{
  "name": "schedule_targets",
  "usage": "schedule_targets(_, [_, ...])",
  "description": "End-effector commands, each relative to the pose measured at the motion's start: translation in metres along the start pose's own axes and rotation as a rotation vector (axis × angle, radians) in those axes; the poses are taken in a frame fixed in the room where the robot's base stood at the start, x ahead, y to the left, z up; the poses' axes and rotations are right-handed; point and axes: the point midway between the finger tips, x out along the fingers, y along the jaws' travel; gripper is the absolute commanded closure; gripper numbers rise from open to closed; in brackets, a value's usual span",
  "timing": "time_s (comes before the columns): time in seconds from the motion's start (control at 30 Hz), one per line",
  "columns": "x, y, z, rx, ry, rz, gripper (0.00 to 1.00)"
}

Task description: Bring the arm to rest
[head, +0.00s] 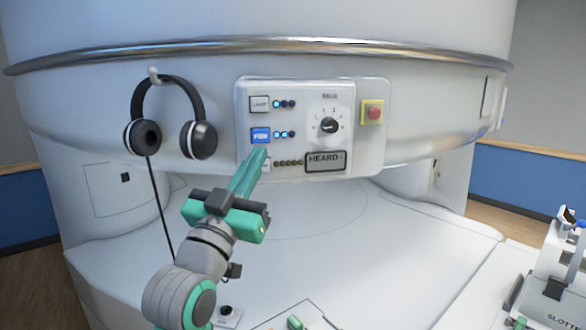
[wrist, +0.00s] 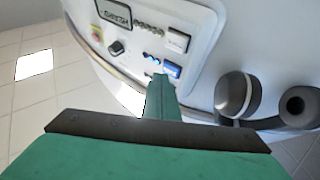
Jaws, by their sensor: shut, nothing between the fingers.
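My gripper (head: 260,156) is shut and empty, with its green fingers pointing up at the control panel (head: 353,92) on the white magnet housing. In the head view its fingertips overlap the area just below the lit blue FAN button (head: 260,135). I cannot tell whether they touch the panel. The wrist view shows the closed fingers (wrist: 159,82) in front of the panel, with the blue button (wrist: 172,69) just right of the tips. My arm reaches up from the bottom of the head view.
Black headphones (head: 203,139) hang on a hook left of the panel, their cord running down behind my arm. The panel also has a dial (head: 330,125) and a red button on yellow (head: 372,112). A tray with a slotted holder (head: 545,312) stands at lower right.

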Motion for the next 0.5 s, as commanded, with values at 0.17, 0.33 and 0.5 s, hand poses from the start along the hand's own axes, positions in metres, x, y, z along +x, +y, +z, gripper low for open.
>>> schedule_targets(0.17, [-0.027,-0.004,0.075,-0.081,-0.029,-0.07,1.0])
schedule_targets(0.33, [-0.059,-0.001,0.138,-0.138,-0.059,-0.135,1.0])
schedule_targets(0.5, [-0.097,0.008,0.197,-0.182,-0.098,-0.198,1.0])
